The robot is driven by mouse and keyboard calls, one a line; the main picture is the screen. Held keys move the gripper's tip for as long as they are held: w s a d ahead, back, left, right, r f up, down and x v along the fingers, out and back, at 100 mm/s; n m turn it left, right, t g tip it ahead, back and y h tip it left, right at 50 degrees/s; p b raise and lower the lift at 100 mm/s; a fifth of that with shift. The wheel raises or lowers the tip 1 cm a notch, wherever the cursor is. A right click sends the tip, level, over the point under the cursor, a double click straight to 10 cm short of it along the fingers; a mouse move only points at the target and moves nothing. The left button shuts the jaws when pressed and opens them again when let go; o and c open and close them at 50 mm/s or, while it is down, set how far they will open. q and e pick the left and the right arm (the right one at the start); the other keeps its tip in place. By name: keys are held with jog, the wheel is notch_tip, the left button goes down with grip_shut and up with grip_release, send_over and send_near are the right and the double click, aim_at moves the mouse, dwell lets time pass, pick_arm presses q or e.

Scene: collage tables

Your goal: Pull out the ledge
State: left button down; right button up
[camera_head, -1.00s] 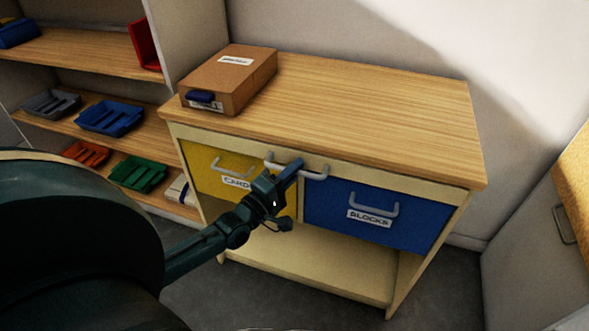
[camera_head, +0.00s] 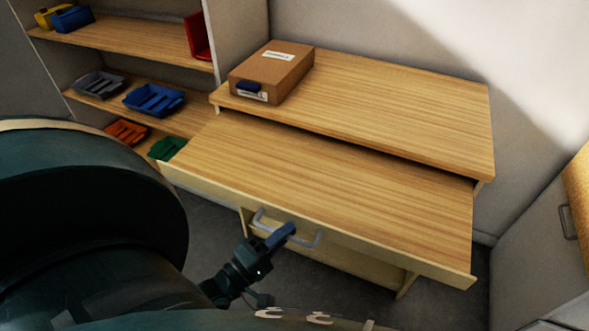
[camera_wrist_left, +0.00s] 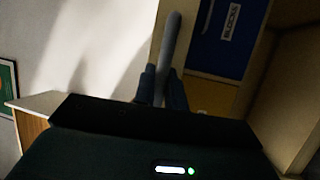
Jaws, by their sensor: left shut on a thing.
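The wooden ledge (camera_head: 330,195) is slid out from under the cabinet's top and covers the drawers from above in the head view. Its grey bar handle (camera_head: 302,239) is on the front edge, and it also shows in the left wrist view (camera_wrist_left: 170,45). My left gripper (camera_head: 284,234) is shut on the handle. In the left wrist view its two fingers (camera_wrist_left: 163,88) stand on either side of the bar. The blue drawer (camera_wrist_left: 222,38) labelled BLOCKS shows behind the handle in the wrist view. My right gripper is not in view.
A brown box (camera_head: 272,72) sits on the cabinet top (camera_head: 400,110). Shelves at the left hold several coloured trays, including a blue one (camera_head: 153,99). Another cabinet (camera_head: 540,240) stands at the right. Grey floor shows below the ledge.

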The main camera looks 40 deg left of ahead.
pick_arm(q)
jog(key=shift+s+d, duration=0.25)
jog(key=shift+s, duration=0.85)
jog(key=c, duration=1.5)
grip_release()
jog(key=shift+o, duration=0.2)
jog(key=shift+s, duration=0.1)
jog(key=b+v, duration=0.1)
jog(key=v, duration=1.2)
